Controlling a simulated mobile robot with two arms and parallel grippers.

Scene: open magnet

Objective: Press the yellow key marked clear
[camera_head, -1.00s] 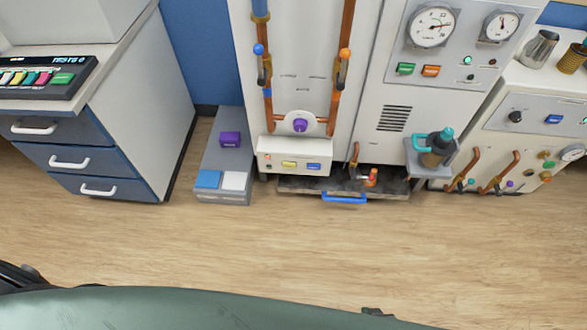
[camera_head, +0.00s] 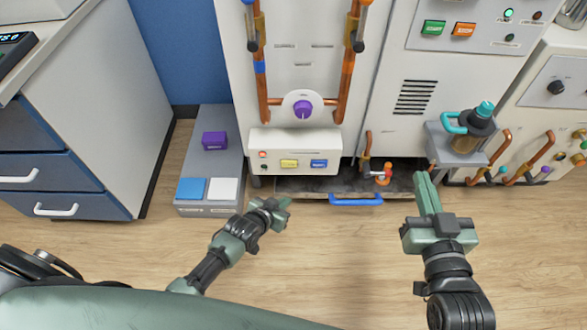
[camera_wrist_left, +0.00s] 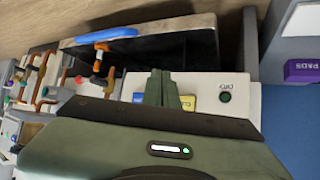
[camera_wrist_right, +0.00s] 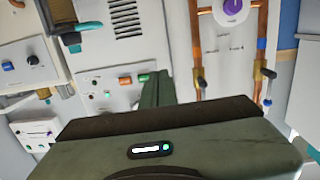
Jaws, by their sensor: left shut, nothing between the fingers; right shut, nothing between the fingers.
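The yellow key (camera_head: 289,163) sits on the front of a low white box (camera_head: 338,140), left of a blue key (camera_head: 319,163). In the left wrist view the yellow key (camera_wrist_left: 188,103) is partly hidden behind my left fingers; its lettering is only partly visible. My left gripper (camera_head: 284,204) is shut and empty, in front of and below the box in the head view. My right gripper (camera_head: 427,185) is shut and empty, pointing up, right of the blue handle. It also shows in the right wrist view (camera_wrist_right: 157,75), in front of the white cabinet.
A blue handle (camera_head: 355,200) sticks out below the box. A grey step (camera_head: 228,145) with a purple block (camera_head: 214,140) stands to the left. A bottle (camera_head: 474,128) sits on a bracket at right. Copper pipes (camera_head: 346,85) rise above the box. The wooden floor is clear.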

